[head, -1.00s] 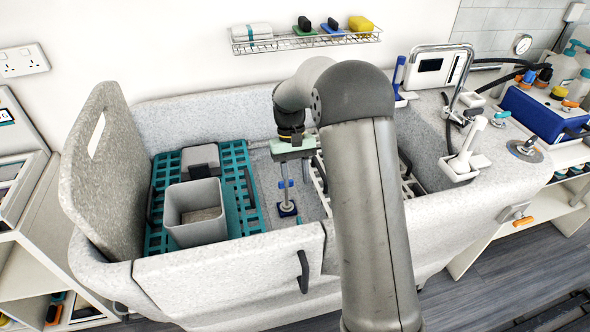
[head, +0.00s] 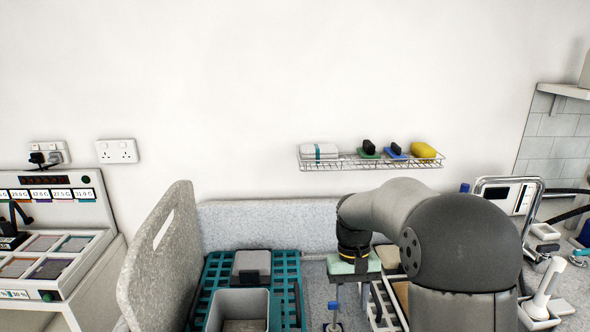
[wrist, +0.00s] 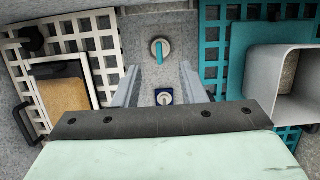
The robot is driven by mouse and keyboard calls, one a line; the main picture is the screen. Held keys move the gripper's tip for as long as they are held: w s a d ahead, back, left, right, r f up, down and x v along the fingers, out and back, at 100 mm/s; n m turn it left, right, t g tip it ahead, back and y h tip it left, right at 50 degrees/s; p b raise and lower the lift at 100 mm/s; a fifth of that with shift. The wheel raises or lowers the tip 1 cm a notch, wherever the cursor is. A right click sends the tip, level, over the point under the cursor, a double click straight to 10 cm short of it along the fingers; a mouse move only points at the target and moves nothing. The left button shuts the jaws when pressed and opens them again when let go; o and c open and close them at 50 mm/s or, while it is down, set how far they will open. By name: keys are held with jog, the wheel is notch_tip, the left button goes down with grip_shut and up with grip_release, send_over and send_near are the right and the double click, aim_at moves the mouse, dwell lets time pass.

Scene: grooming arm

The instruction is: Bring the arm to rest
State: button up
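My arm reaches over the grey speckled tub (head: 270,215) in the head view. My gripper (wrist: 160,72) points down into the tub, its two fingers apart with nothing gripped between them in the wrist view. Below it on the tub floor are a round fitting with a teal handle (wrist: 160,50) and a small post on a blue square base (wrist: 164,97). The post shows beside the mint gripper body in the head view (head: 334,306). Its clearance from the fingers is hard to tell.
A teal grid rack (head: 288,265) with a grey bin (head: 240,305) lies left of my gripper. A white grid rack (wrist: 90,35) with a brown-topped box (wrist: 60,95) lies on the other side. A wire shelf (head: 370,162) is on the wall; a tap (head: 512,183) stands right.

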jog(key=s+r, duration=0.1)
jog(key=s, duration=0.3)
jog(key=s+r+t, duration=0.1)
jog(key=s, duration=0.4)
jog(key=s+r+t, duration=0.1)
jog(key=s, duration=0.3)
jog(key=shift+s+a+r, duration=0.2)
jog(key=shift+s, duration=0.05)
jog(key=s+f+t, duration=0.1)
jog(key=s+f, duration=0.1)
jog(key=s, duration=0.7)
jog(key=shift+s, duration=0.4)
jog(key=shift+f, duration=0.1)
